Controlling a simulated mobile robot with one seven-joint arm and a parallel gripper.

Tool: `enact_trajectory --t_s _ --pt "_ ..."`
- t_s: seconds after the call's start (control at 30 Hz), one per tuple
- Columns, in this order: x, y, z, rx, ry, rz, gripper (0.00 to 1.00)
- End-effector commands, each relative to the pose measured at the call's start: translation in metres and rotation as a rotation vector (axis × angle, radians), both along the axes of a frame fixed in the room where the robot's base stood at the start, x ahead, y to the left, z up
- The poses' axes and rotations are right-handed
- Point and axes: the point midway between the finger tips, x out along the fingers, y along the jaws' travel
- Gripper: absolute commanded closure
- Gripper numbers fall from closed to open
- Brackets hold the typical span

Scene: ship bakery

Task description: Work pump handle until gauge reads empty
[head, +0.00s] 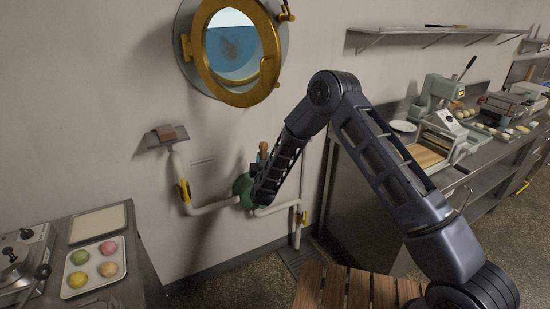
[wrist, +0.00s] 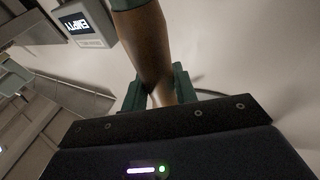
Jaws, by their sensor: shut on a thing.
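The pump handle (head: 263,149) is a wooden grip that stands up by the green round pump body (head: 242,190) on the wall. In the wrist view the brown handle (wrist: 147,45) runs down between the green fingers of my gripper (wrist: 157,92). My gripper is shut on it. In the head view my gripper (head: 260,172) is at the pump and hides part of it. A grey gauge box (wrist: 85,22) at the wrist view's top left has a dark display with white letters that appear to read EMPTY. I cannot make out the gauge in the head view.
White pipes (head: 212,208) with yellow valve levers run along the wall. A porthole (head: 240,50) is above the pump. A bench with a tray of coloured buns (head: 94,267) stands at left. A steel counter (head: 345,170) is close on the right, and wooden slats (head: 345,287) are in front.

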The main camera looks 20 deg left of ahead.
Motion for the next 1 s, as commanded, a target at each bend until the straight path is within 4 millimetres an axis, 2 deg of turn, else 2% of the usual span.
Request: enact_trajectory --t_s 0.03,0.2,0.53,0.8,1.0 --pt "-0.011 0.01 -0.001 -0.029 -0.026 0.007 1.0" --pt "-0.039 0.038 -0.004 -0.129 -0.127 0.007 1.0" --pt "-0.084 0.083 -0.021 -0.304 -0.302 0.006 1.0" --pt "-0.104 0.103 -0.035 -0.392 -0.387 0.003 1.0" --pt "-0.109 0.108 -0.04 -0.418 -0.413 0.001 1.0"
